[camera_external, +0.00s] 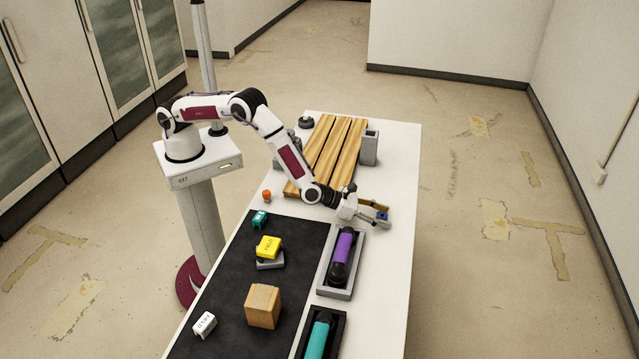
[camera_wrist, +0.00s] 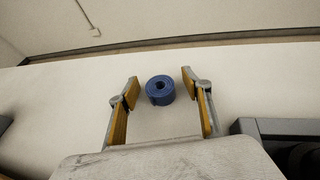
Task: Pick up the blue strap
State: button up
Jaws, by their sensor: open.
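The blue strap (camera_wrist: 160,90) is a dark blue coil with a hole in its middle. In the wrist view it stands on the white table between my two fingertips and slightly beyond them, with a gap on each side. In the external view the strap (camera_external: 382,216) is a small blue shape at the tips of my gripper (camera_external: 384,211), partly hidden by a finger. My gripper also shows in the wrist view (camera_wrist: 160,82), its tan-padded fingers spread wide and empty.
A grey tray (camera_external: 328,289) with a purple-and-black handset (camera_external: 343,250) stands close to my gripper. Wooden slats (camera_external: 327,150) lie behind. A black mat (camera_external: 222,310) holds a yellow block (camera_external: 268,246), a wooden block (camera_external: 263,305) and other small items. The table's right edge is clear.

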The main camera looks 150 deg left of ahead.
aim_at(386, 217)
jog(key=c, duration=0.9)
jog(key=shift+c, duration=0.2)
jog(key=shift+r, duration=0.1)
jog(key=shift+r, duration=4.95)
